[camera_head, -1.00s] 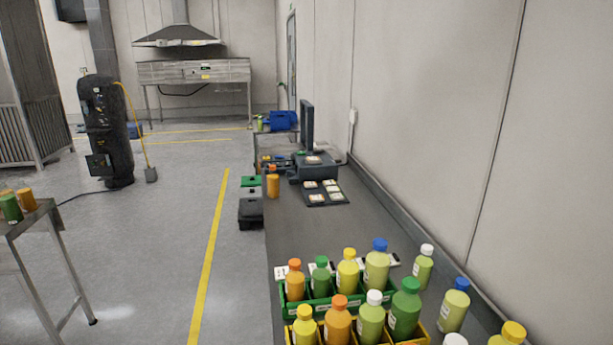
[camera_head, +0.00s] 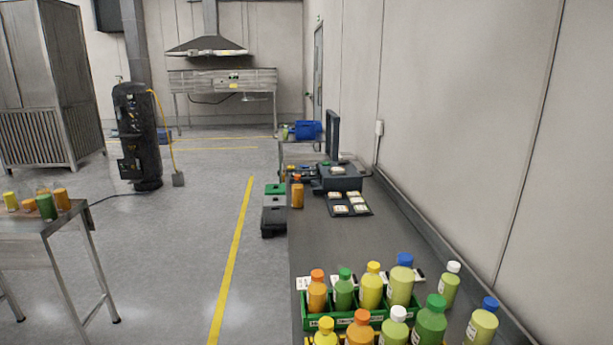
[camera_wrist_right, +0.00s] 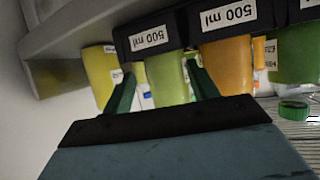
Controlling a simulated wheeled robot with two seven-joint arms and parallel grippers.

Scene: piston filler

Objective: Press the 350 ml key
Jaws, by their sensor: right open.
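No 350 ml key can be made out in either view. My right gripper (camera_wrist_right: 162,78) shows in the right wrist view with its two dark green fingers apart and nothing held between them. A yellow-green bottle (camera_wrist_right: 168,80) appears beyond the gap between the fingers; I cannot tell how far off it is. A black rack edge (camera_wrist_right: 182,32) bears white labels reading 500 ml upside down. Neither gripper shows in the head view.
The long counter (camera_head: 330,240) carries a green crate of bottles (camera_head: 355,322), a flat dark tray (camera_head: 363,212) and a dark machine (camera_head: 340,178). A steel table (camera_head: 45,227) stands at the left. A green cap (camera_wrist_right: 293,110) lies at right in the wrist view.

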